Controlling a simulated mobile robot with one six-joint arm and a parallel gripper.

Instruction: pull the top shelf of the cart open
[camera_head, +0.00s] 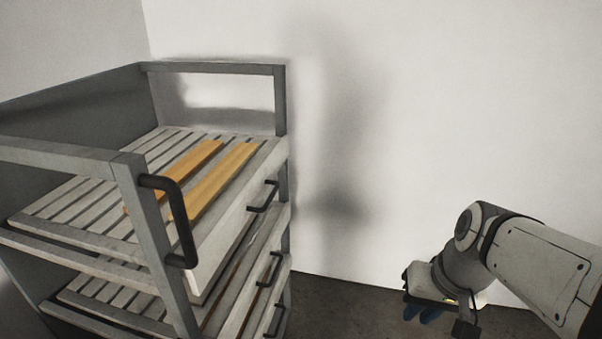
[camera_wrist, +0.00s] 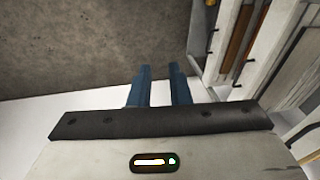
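The grey metal cart (camera_head: 215,67) stands on the left in the head view. Its top shelf (camera_head: 75,210) is slatted, with a pale front panel and a black handle (camera_head: 263,196). The shelf sits inside the cart frame. My gripper (camera_head: 425,312) is at the lower right, well apart from the cart, and its blue fingers are partly hidden by my wrist. In the wrist view my gripper (camera_wrist: 160,85) shows two blue fingers with a narrow gap and nothing between them. Part of the cart (camera_wrist: 262,60) shows at the upper right there.
Two orange-brown boards (camera_head: 222,185) lie on the top shelf. Lower shelves (camera_head: 95,285) have their own black handles (camera_head: 270,268). A larger black handle (camera_head: 180,220) is on the near post. A pale wall (camera_head: 430,120) stands behind. Dark floor (camera_head: 345,305) lies clear between cart and gripper.

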